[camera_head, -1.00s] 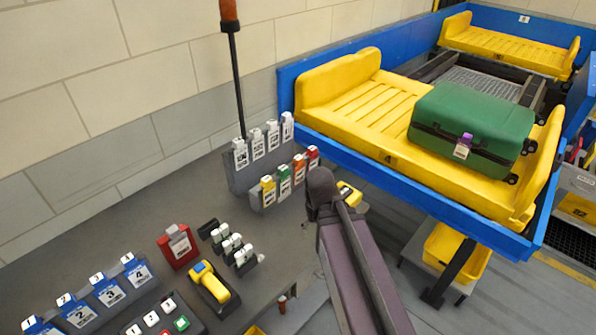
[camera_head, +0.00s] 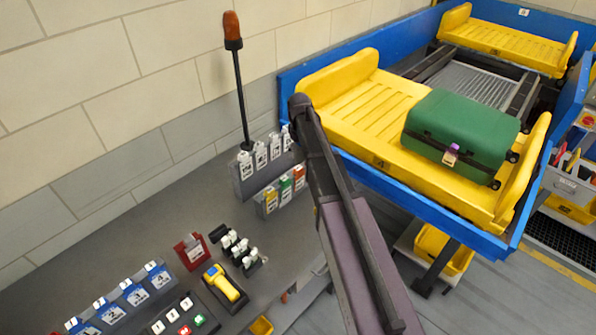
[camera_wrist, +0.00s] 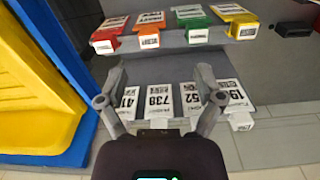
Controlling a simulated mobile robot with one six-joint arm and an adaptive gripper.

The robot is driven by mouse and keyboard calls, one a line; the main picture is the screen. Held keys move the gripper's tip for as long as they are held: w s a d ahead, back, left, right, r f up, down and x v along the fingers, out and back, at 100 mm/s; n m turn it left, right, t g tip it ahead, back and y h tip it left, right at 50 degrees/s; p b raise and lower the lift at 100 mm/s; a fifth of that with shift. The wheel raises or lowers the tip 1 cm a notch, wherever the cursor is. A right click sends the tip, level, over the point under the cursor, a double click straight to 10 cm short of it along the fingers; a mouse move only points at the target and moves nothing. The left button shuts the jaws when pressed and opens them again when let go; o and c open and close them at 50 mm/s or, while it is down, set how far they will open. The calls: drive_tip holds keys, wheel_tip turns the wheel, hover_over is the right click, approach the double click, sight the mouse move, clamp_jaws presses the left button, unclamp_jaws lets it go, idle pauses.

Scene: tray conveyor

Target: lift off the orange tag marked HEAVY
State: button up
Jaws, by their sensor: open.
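The orange tag (camera_wrist: 148,22) hangs in the coloured row of the rack, between a red tag (camera_wrist: 108,30) and a green tag (camera_wrist: 190,18) in the wrist view. Its small white label is too blurred to read surely. The orange tag also shows in the head view (camera_head: 299,177), beside my arm. My gripper (camera_wrist: 160,82) is open and empty, its fingers spread over the row of white numbered tags (camera_wrist: 158,100), apart from the orange tag. In the head view my arm hides the gripper and the red tag.
A yellow tag (camera_wrist: 232,14) ends the coloured row. A green suitcase (camera_head: 460,132) with a purple tag lies on a yellow tray (camera_head: 352,92) beside the rack. A beacon pole (camera_head: 240,95) stands behind the white tags. A scanner (camera_head: 222,283) and other tag holders occupy the counter.

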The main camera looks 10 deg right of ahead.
sight(299, 168)
drive_tip(key=w+r, duration=0.1)
drive_tip(key=w+r+p, duration=0.1)
drive_tip(key=w, duration=0.1)
drive_tip(key=shift+w+n, duration=0.1)
drive_tip(key=shift+n, duration=0.3)
drive_tip(key=shift+f, duration=0.25)
wheel_tip(299, 168, down, 8)
drive_tip(key=b, duration=0.8)
drive_tip(key=shift+f+b, duration=0.15)
drive_tip(key=shift+b, duration=0.2)
drive_tip(key=shift+f, duration=0.15)
drive_tip(key=shift+d+f+b, duration=0.15)
drive_tip(key=shift+f+b, duration=2.3)
drive_tip(key=shift+b, duration=0.15)
clamp_jaws()
